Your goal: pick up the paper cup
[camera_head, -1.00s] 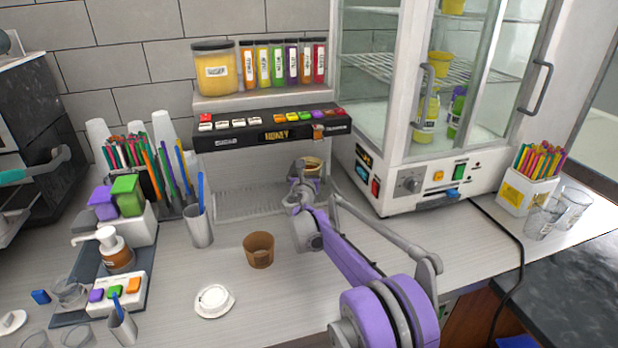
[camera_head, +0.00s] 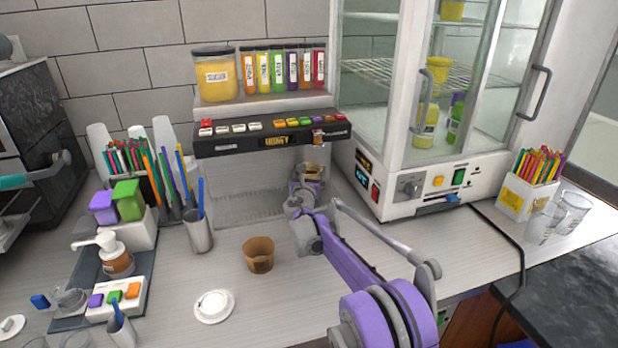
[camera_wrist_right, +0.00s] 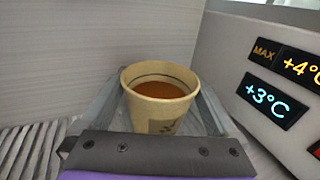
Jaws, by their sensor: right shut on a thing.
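A tan paper cup (camera_wrist_right: 160,100) holding reddish-brown liquid stands upright between the fingers of my right gripper in the right wrist view. My right gripper (camera_head: 309,180) is shut on this cup at the dispenser's right end, beside the fridge. In the head view the cup (camera_head: 313,169) shows only in part above the gripper. A second, brown paper cup (camera_head: 259,256) stands upright on the counter, apart from the gripper. My left gripper is not in view.
The dispenser (camera_head: 270,137) with coloured buttons is behind the gripper, and the white fridge (camera_head: 400,190) is close on its right. A white lid (camera_head: 214,306) lies on the counter in front. A metal holder (camera_head: 198,232) with a blue item stands left. The counter's middle right is clear.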

